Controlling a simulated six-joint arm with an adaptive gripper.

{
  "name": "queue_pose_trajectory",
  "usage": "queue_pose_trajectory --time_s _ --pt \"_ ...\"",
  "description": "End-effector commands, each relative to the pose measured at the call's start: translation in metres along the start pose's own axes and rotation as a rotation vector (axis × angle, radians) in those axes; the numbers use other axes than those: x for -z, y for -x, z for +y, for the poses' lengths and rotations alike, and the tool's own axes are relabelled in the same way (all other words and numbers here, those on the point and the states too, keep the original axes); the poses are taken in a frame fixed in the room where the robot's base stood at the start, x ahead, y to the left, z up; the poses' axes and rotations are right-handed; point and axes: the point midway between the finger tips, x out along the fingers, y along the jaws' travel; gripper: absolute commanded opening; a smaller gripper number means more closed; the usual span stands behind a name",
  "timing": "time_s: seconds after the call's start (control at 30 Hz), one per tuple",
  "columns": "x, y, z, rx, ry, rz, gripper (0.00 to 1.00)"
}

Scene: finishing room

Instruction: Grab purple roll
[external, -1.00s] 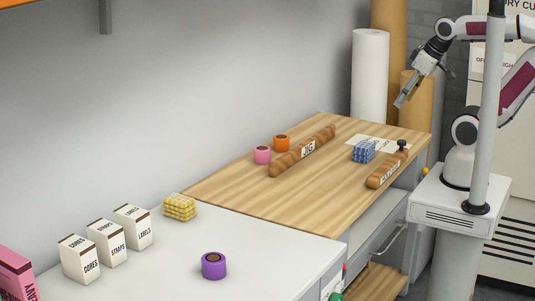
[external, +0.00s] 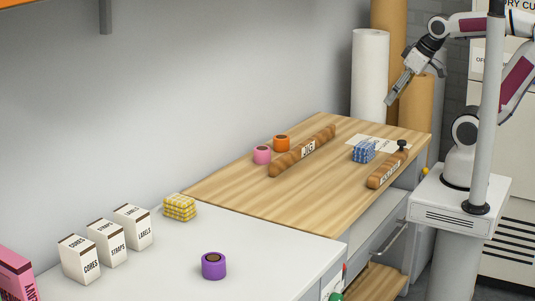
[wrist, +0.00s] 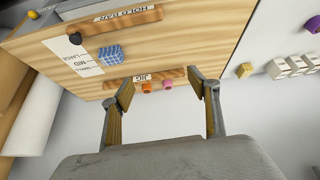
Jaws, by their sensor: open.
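The purple roll (external: 214,266) stands upright on the white counter at the front in the external view, with a brown core showing on top. In the wrist view the purple roll (wrist: 313,25) is at the upper right edge. My gripper (external: 389,102) is in the air above the far end of the wooden worktop, well away from the purple roll. In the wrist view my gripper (wrist: 160,88) is open, with nothing between its fingers.
A pink roll (external: 262,155) and an orange roll (external: 282,143) stand by the JIG bar (external: 303,151). A blue checked block (external: 363,151) and the hold bar (external: 387,170) lie right. White boxes (external: 106,243) and a yellow checked block (external: 180,207) stand left of the purple roll.

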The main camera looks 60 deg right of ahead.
Motion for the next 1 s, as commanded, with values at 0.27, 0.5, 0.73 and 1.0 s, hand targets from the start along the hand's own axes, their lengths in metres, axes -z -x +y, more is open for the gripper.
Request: queue_pose_trajectory --time_s 0.27,0.5,0.73,1.0 --pt "0.055 -0.024 -0.034 0.062 0.078 0.054 0.60" --pt "0.099 -0.048 -0.072 0.119 0.139 0.108 0.60" --pt "0.135 -0.074 -0.116 0.172 0.195 0.158 0.60" --pt "0.167 -0.107 -0.176 0.236 0.256 0.216 0.60"
